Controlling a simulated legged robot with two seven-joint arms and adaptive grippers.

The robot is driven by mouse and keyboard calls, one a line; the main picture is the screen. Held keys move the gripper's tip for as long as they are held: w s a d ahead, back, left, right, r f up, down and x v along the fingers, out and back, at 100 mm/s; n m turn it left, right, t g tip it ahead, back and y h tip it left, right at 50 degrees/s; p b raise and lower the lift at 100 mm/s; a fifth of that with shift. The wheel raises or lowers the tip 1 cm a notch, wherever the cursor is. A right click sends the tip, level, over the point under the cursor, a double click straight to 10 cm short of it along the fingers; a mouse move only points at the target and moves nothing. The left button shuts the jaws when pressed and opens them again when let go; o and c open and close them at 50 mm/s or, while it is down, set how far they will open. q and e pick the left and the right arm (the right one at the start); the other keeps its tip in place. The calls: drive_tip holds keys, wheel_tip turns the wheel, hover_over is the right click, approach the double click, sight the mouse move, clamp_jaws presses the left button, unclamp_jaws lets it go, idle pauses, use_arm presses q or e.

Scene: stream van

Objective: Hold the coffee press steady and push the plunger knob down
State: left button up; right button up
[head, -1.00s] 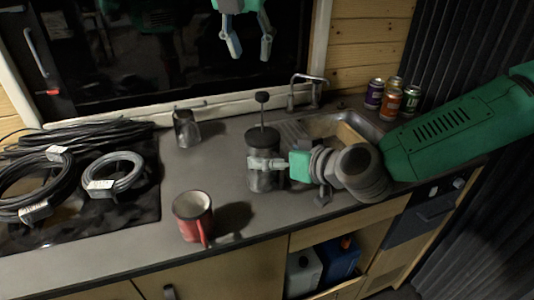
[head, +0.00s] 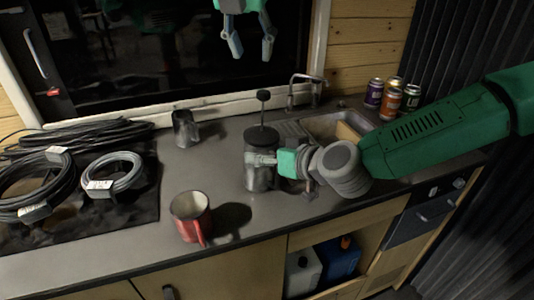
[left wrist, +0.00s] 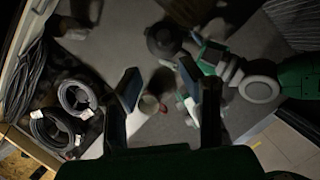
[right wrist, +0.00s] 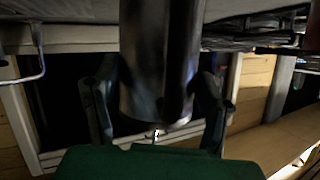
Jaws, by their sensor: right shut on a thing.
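The coffee press (head: 259,178) stands upright on the grey counter, with a dark lid and a raised rod topped by a black plunger knob (head: 263,95). My right gripper (head: 262,160) is shut around its body from the right. In the right wrist view the press body (right wrist: 160,60) fills the space between the fingers. My left gripper (head: 250,48) is open and empty, high above and behind the press. The left wrist view looks down with its open fingers (left wrist: 165,95) apart. The press's dark round top (left wrist: 163,38) shows beyond them.
A red mug (head: 190,217) stands front left of the press and a metal cup (head: 185,128) back left. Coiled cables (head: 110,175) lie at left. The sink (head: 335,128), tap (head: 305,90) and several cans (head: 390,98) are at right. The window is behind.

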use_arm(q)
drive_tip(key=shift+d, duration=0.35)
drive_tip(key=shift+c, duration=0.8)
clamp_jaws()
drive_tip(key=w+n, duration=0.1)
drive_tip(key=n, duration=0.7)
drive_tip(key=w+d+n+h, duration=0.1)
drive_tip(key=n, duration=0.8)
drive_tip(key=n+h, duration=0.1)
drive_tip(key=n, duration=0.8)
drive_tip(key=shift+w+d+f, duration=0.2)
drive_tip(key=shift+w+f, duration=0.2)
drive_tip(key=n, duration=0.5)
drive_tip(key=shift+w+d+t, duration=0.15)
drive_tip(key=shift+w+t, duration=0.15)
drive_tip(key=shift+f, duration=2.55)
use_arm(e)
drive_tip(key=shift+s+d+f, duration=0.1)
drive_tip(key=shift+f, duration=0.1)
